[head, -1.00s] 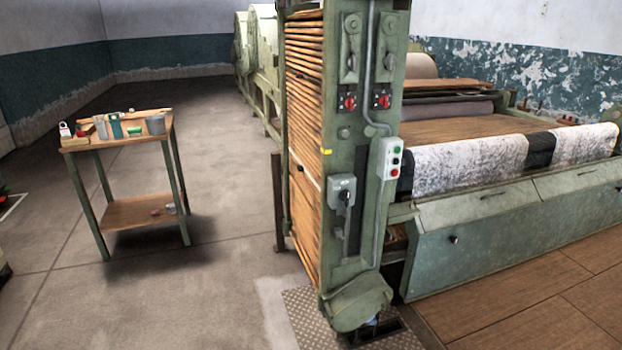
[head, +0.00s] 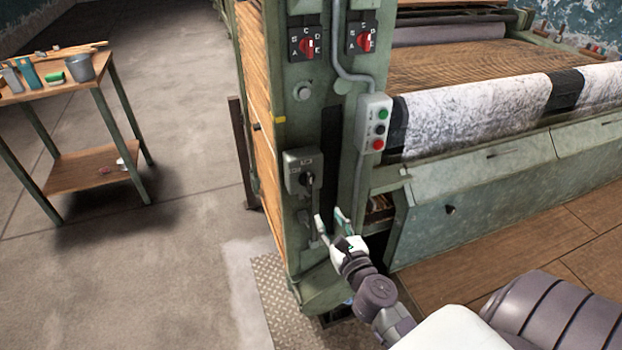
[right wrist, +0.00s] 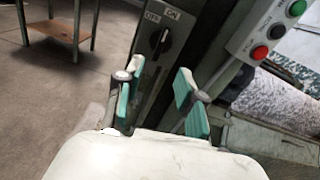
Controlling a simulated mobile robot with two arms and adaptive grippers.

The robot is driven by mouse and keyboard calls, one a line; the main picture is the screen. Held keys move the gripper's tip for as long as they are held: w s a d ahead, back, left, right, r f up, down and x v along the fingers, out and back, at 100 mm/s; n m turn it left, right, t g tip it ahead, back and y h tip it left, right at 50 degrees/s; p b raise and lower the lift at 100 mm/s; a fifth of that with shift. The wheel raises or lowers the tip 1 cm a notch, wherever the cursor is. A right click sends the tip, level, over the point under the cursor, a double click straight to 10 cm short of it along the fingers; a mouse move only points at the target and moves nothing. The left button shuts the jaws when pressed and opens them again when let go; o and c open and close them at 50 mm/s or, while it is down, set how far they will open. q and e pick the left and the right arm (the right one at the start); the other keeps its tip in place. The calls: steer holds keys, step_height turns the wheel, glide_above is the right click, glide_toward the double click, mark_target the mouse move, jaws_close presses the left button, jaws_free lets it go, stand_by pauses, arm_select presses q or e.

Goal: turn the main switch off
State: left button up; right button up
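The main switch (head: 303,172) is a grey box with a black rotary knob on the front of the green machine post. In the right wrist view its black knob (right wrist: 160,42) sits below small OFF and ON labels, OFF on the left and ON on the right. The knob's bar stands nearly upright, leaning a little right at its top; I cannot tell for sure which label it points to. My right gripper (head: 329,219) is open and empty just below the switch, apart from the knob. Its teal-padded fingers (right wrist: 158,80) show in the right wrist view. My left gripper is not in view.
A push-button box (head: 375,123) with green, black and red buttons is up and right of the switch. Two red selector switches (head: 308,44) are higher on the post. A conduit runs down the post. A small table (head: 92,170) stands at left, with clear floor between.

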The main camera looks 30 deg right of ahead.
mark_target(311, 178)
steer(key=shift+m, duration=0.7)
steer(key=x, duration=0.4)
steer(key=r+x, duration=0.1)
steer(key=x, duration=0.4)
steer(key=r+p+x, duration=0.1)
steer(key=x, duration=0.3)
steer(key=shift+w+d+r, duration=0.2)
jaws_close()
